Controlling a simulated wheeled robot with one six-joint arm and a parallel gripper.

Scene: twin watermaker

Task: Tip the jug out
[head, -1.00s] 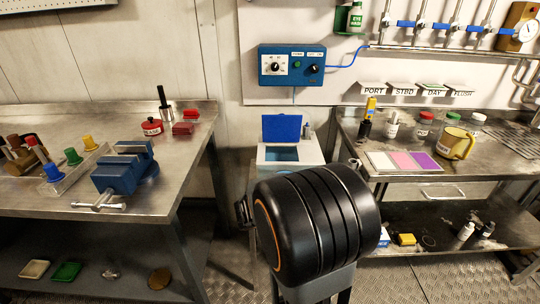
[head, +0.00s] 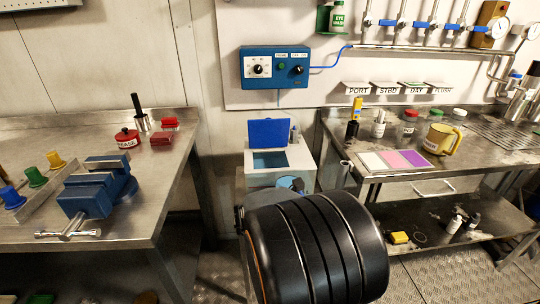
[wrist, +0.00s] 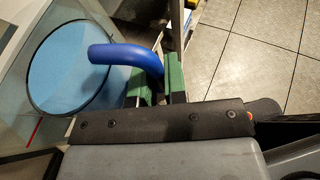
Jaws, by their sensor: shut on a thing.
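My gripper (wrist: 157,88), with green fingers, is shut on a curved blue handle (wrist: 125,55) in the wrist view. The handle is beside a round light-blue face with a dark rim (wrist: 70,75), which looks like the held jug; I cannot tell whether that face is liquid or the jug's inside. In the head view, a small blue dark-rimmed part (head: 291,184) shows just above my black arm link, at the front of the white box (head: 300,160). My arm hides the gripper and most of the jug there. The jug's tilt is unclear.
The white box has a raised blue lid (head: 269,132). A yellow jug (head: 441,140) stands on the right bench near coloured pads (head: 395,160) and small bottles. The left bench holds a blue vise (head: 98,187) and a red grease pot (head: 128,138).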

